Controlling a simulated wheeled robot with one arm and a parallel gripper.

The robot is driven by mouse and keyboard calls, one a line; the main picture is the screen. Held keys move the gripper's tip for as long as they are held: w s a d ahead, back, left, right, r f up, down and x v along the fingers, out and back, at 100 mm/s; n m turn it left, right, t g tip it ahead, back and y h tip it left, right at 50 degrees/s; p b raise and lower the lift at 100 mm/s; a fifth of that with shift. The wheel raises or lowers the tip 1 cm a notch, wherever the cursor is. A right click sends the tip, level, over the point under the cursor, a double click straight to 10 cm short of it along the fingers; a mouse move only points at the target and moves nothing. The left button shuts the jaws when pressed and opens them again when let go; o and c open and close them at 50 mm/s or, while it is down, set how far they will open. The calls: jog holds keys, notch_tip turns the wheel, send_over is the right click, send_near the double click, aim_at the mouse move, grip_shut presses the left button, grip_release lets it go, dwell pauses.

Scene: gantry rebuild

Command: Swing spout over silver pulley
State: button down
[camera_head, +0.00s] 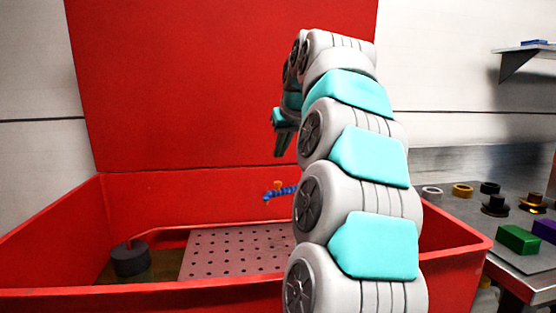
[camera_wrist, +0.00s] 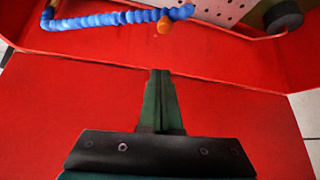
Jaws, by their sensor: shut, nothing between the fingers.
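The spout (camera_head: 281,192) is a blue segmented hose with an orange part, low against the back wall of the red basin, partly hidden by my arm. In the wrist view the spout (camera_wrist: 120,18) runs across the top, with its orange knob (camera_wrist: 164,27) beneath it. My gripper (camera_head: 281,153) is shut and empty, pointing down above the spout in the head view. In the wrist view my gripper (camera_wrist: 160,73) is apart from the spout. A silver-grey ring (camera_head: 432,191) lies on the side table; I cannot tell if it is the silver pulley.
The red basin (camera_head: 150,296) holds a perforated plate (camera_head: 235,250) and a dark cylinder (camera_head: 131,261) with a thin red rod above. A tall red panel (camera_head: 200,80) stands behind. The right table carries several rings, hats of metal, a green block (camera_head: 518,239) and a purple block (camera_head: 545,230).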

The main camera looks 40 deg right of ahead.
aim_at(279, 182)
jog(key=f+b, duration=0.1)
jog(key=f, duration=0.1)
jog(key=w+f+b, duration=0.1)
jog(key=f, duration=0.2)
jog(key=w+f+b, duration=0.1)
jog(key=f+b, duration=0.1)
jog(key=shift+w+d+f, duration=0.1)
jog(key=shift+d+f, duration=0.15)
jog(key=shift+d, duration=0.05)
dwell(0.4)
jog(key=shift+s+a+r+n, duration=0.1)
jog(key=shift+s+n, duration=0.2)
jog(key=shift+s, duration=0.3)
jog(key=s+d+b, duration=0.1)
jog(key=s+b, duration=0.1)
jog(key=s, duration=1)
jog(key=shift+d+n+t+y, duration=0.2)
jog(key=shift+n+t+y, duration=0.1)
jog(key=shift+n+y, duration=0.1)
